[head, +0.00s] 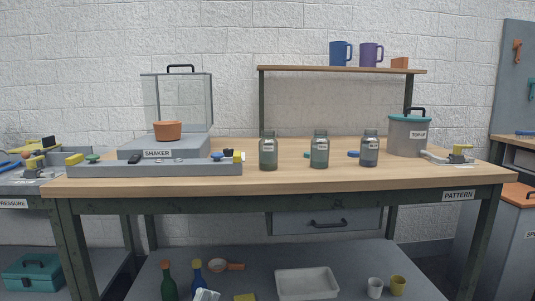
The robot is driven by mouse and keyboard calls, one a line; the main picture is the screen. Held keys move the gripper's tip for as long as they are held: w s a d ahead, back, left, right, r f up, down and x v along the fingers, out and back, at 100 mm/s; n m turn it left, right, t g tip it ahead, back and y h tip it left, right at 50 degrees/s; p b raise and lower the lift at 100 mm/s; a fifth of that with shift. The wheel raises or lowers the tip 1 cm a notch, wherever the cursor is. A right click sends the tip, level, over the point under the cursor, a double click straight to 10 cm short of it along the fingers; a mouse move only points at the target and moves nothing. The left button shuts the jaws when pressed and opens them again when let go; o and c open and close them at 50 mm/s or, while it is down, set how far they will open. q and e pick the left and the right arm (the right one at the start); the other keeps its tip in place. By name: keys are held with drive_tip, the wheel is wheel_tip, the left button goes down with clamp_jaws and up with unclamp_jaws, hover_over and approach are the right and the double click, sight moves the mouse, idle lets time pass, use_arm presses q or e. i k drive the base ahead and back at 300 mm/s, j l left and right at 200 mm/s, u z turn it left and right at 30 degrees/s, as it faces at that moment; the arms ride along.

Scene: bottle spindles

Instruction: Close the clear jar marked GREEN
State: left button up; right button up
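Three clear glass jars stand upright in a row on the wooden bench top, each with a small label too small to read. They are the left jar (268,155), the middle jar (319,155) and the right jar (369,154). I cannot tell which is marked GREEN. The necks look open, with no lid visible on any of them. A small blue disc (353,154) lies left of the right jar, and another blue piece (307,154) shows beside the middle jar, partly hidden. Neither of my grippers is in view.
A grey SHAKER unit (165,147) with a clear guard and a long grey tray (150,168) holding small coloured parts fill the bench's left. A grey lidded pot (405,137) stands right. A shelf (340,69) spans behind the jars. The front middle of the bench is clear.

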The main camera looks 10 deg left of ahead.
sight(268, 145)
drive_tip(key=i+j+z, duration=0.15)
drive_tip(key=j, duration=0.2)
drive_tip(key=i+j+z, duration=0.1)
drive_tip(key=j, duration=0.25)
drive_tip(key=i+j+z, duration=0.15)
drive_tip(key=j, duration=0.2)
drive_tip(key=i+j+z, duration=0.1)
drive_tip(key=j, duration=0.25)
drive_tip(key=i+j+z, duration=0.15)
drive_tip(key=j, duration=0.25)
